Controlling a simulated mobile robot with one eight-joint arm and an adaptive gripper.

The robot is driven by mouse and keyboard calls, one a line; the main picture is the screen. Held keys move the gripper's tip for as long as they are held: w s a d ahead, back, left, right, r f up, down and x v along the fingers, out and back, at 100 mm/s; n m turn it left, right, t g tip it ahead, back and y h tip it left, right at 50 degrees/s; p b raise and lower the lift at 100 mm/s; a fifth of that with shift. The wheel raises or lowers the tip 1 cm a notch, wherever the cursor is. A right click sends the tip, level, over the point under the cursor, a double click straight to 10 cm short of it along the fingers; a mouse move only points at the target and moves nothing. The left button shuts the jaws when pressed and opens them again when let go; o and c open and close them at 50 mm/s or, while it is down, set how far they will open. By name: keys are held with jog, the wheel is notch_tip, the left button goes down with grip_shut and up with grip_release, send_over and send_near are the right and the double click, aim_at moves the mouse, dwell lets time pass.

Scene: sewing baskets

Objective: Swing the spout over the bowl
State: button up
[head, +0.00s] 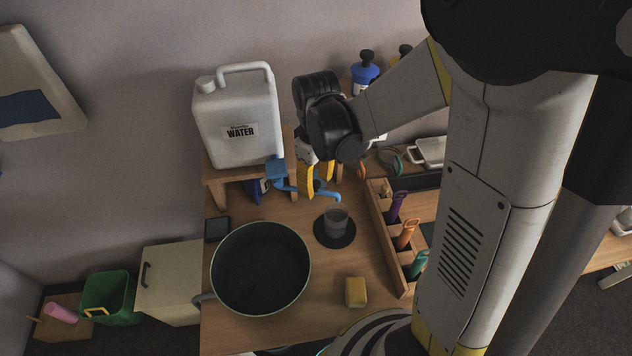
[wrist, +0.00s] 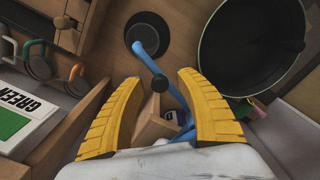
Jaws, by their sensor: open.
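The white water jug (head: 238,118) stands on a wooden stand. Its blue tap (head: 277,170) carries a blue spout (head: 328,195) that points right, its end near a clear glass (head: 336,219) on a dark round coaster. The dark bowl (head: 261,268) sits front left of the spout, not under it. My gripper (head: 316,186) is at the spout, its yellow fingers apart. In the wrist view the spout (wrist: 160,81) runs between the open fingertips of my gripper (wrist: 158,77), with gaps showing on both sides. The bowl (wrist: 253,48) is at upper right there.
A yellow sponge (head: 356,292) lies right of the bowl. A wooden rack (head: 384,232) with coloured-handled tools borders the right side. The stand (head: 218,176) is close behind my fingers. Bare tabletop lies between bowl and coaster.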

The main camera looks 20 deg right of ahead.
grip_shut()
jog(key=shift+s+a, duration=0.1)
jog(key=shift+s, duration=0.05)
jog(key=s+a+m, duration=0.3)
jog(key=a+m, duration=0.9)
jog(key=m, duration=0.5)
jog(key=shift+a+b, duration=0.2)
jog(key=shift+b, duration=0.25)
jog(key=shift+m, duration=0.3)
